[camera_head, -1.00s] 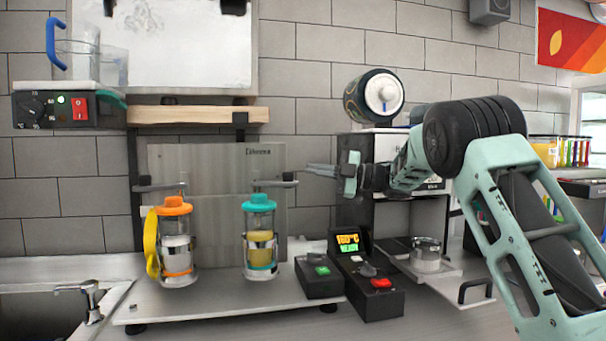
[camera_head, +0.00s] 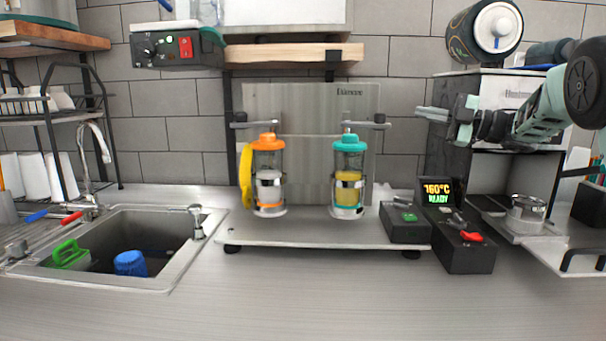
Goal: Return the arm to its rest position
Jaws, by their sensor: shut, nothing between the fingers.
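My arm comes in from the right edge, and my gripper (camera_head: 424,113) points left, raised above the counter. It is shut and empty. It is right of the cup sealer's metal back panel (camera_head: 308,105) and above the control box (camera_head: 464,245), whose screen reads 160°C READY. The cup with the orange lid (camera_head: 267,143) and the cup with the teal lid (camera_head: 348,145) stand upright on the sealer's base (camera_head: 300,232). My gripper appears apart from both cups.
A sink (camera_head: 180,262) with a blue item (camera_head: 130,263) and a green brush (camera_head: 70,254) is on the left. A coffee machine (camera_head: 490,85) stands behind my arm, with a metal cup (camera_head: 527,212) on its tray. The front counter (camera_head: 300,305) is clear.

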